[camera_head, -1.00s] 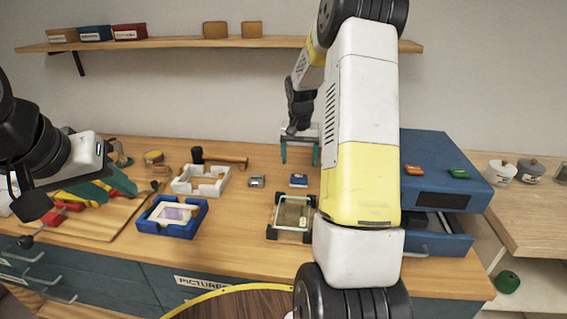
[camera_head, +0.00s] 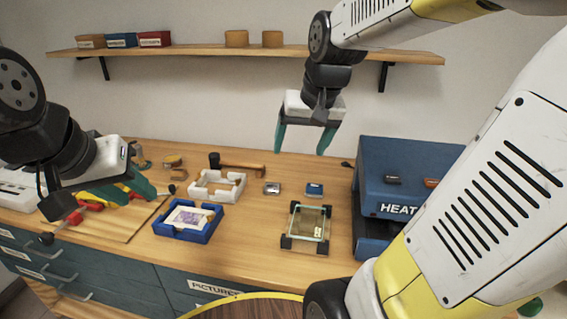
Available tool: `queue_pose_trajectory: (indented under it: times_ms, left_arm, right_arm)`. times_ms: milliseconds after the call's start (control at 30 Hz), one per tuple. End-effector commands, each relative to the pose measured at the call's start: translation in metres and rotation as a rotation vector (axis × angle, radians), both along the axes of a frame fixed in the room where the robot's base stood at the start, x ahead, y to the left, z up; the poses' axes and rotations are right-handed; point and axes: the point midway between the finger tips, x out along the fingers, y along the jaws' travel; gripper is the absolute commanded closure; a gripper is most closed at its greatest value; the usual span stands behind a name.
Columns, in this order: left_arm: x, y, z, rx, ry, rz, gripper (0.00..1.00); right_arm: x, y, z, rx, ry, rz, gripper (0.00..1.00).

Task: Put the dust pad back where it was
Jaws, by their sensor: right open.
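A small blue pad (camera_head: 314,189) with a pale edge lies flat on the wooden counter, behind a glass frame (camera_head: 308,228) with dark corners. A small grey block (camera_head: 272,188) lies to its left. I cannot tell for sure which of the two is the dust pad. My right gripper (camera_head: 304,148) is open and empty, its teal fingers pointing down above the back of the counter, apart from both. My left gripper (camera_head: 132,188) is over the left of the counter near some tools; its jaw opening is not clear.
A blue tray (camera_head: 208,235) holds a picture, and a white frame (camera_head: 236,195) stands behind it. A hammer (camera_head: 240,166) lies at the back. A blue heat press (camera_head: 375,180) stands at right, partly behind my arm. A shelf (camera_head: 200,53) hangs above.

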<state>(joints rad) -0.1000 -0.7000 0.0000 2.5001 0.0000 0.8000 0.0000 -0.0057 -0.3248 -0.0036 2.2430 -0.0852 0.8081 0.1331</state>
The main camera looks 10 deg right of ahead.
Motion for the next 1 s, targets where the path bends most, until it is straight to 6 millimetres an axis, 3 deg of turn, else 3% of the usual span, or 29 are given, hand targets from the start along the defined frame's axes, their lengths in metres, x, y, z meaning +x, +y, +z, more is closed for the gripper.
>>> queue_pose_trajectory:
  times_ms: [100, 333, 500, 1000]
  left_arm:
    - [0.0, 0.0, 0.0, 0.0, 0.0, 0.0, 0.64]
    - [0.0, 0.0, 0.0, 0.0, 0.0, 0.0, 0.64]
    - [0.0, 0.0, 0.0, 0.0, 0.0, 0.0, 0.64]
    - [0.0, 0.0, 0.0, 0.0, 0.0, 0.0, 0.64]
  right_arm:
    - [-0.043, 0.017, 0.007, 0.011, -0.064, 0.067, 0.21]
    - [-0.092, 0.036, 0.004, 0.023, -0.135, 0.152, 0.21]
    - [-0.102, 0.04, 0.001, 0.026, -0.15, 0.172, 0.21]
    - [-0.102, 0.04, 0.001, 0.025, -0.15, 0.17, 0.21]
